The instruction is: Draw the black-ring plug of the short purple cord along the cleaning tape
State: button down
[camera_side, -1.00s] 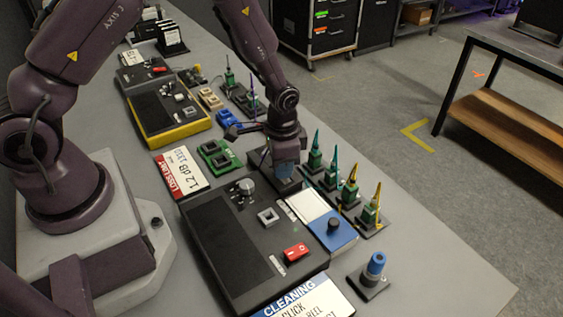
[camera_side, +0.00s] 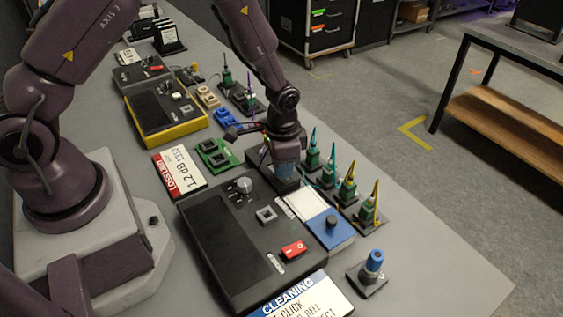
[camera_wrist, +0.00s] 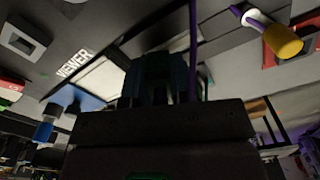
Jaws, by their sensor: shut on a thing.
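My gripper (camera_side: 287,172) points down just beyond the far end of the cleaning tape and is shut. It also shows in the wrist view (camera_wrist: 160,80) as dark jaws around a dark plug that is mostly hidden. A purple cord (camera_wrist: 193,45) runs from the jaws; a bit of it shows in the side view (camera_side: 263,155) left of my gripper. The plug's black ring cannot be made out. The cleaning tape (camera_side: 299,204) is a pale strip on the blue cleaner (camera_side: 335,238). I cannot tell whether the plug touches anything.
A black console (camera_side: 225,240) with a red switch (camera_side: 293,250) stands left of the cleaner. Several green plugs with teal and yellow tips (camera_side: 348,188) stand in a row to the right. A blue-capped holder (camera_side: 373,262) stands near the table's edge.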

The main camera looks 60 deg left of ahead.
jog(key=shift+s+d+f, duration=0.1)
jog(key=shift+d, duration=0.15)
jog(key=shift+a, duration=0.15)
jog(key=shift+a, duration=0.25)
jog(key=shift+a, duration=1.6)
dwell(2.0)
jog(key=shift+r, duration=2.85)
